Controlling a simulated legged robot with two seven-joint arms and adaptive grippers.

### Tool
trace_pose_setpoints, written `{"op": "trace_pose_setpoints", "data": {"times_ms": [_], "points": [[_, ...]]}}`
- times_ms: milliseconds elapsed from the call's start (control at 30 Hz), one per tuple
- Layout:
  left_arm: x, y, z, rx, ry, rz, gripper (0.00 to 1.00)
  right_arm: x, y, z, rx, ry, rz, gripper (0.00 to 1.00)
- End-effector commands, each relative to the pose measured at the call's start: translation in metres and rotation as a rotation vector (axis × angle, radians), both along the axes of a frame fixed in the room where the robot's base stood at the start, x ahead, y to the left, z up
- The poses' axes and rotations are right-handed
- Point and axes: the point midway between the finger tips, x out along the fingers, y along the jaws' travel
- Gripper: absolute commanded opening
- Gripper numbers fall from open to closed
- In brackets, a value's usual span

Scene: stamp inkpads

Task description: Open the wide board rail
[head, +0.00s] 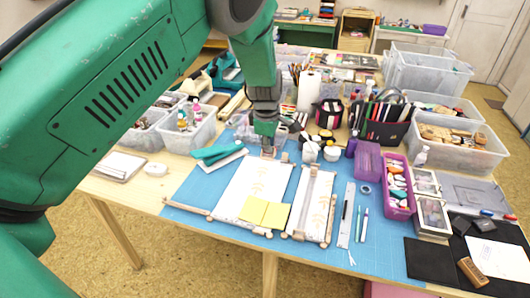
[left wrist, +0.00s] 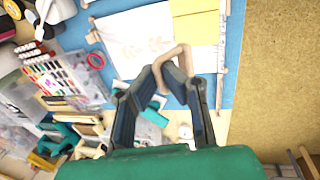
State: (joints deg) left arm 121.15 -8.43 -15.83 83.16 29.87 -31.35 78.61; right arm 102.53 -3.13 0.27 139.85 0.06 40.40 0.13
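The wide board (head: 252,182) lies on the blue mat with a white sheet and wooden rails along its edges. Two yellow notes (head: 265,212) lie on its near end. My left gripper (head: 267,147) is low over the board's far end. In the left wrist view its fingertips (left wrist: 161,74) are drawn together with a bent piece of the wooden wide board rail (left wrist: 182,52) between them. The exact contact is partly hidden by the fingers. A narrower board (head: 311,200) with wooden rails lies to the right. My right gripper is not in view.
Teal cloth-like items (head: 218,153) lie left of the gripper. White containers, a black bag (head: 381,124) and a purple box (head: 367,160) crowd the right and back. A ruler (head: 346,215) and pens lie on the blue mat (head: 190,188). The mat's near left part is clear.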

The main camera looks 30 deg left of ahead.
Motion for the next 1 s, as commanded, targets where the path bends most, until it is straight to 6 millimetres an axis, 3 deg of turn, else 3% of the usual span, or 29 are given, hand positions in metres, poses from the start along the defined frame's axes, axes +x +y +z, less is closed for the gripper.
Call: {"op": "trace_pose_setpoints", "data": {"times_ms": [400,500,1000], "points": [[0.0066,-0.0049,0.0031,-0.008,-0.012,0.001,0.0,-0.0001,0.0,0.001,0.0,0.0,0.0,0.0],[0.0067,-0.0048,0.0033,-0.008,-0.012,0.0,0.27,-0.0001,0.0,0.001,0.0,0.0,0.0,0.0],[0.0026,-0.0055,0.0035,-0.007,-0.006,-0.002,0.27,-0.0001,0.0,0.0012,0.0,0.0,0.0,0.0]]}}
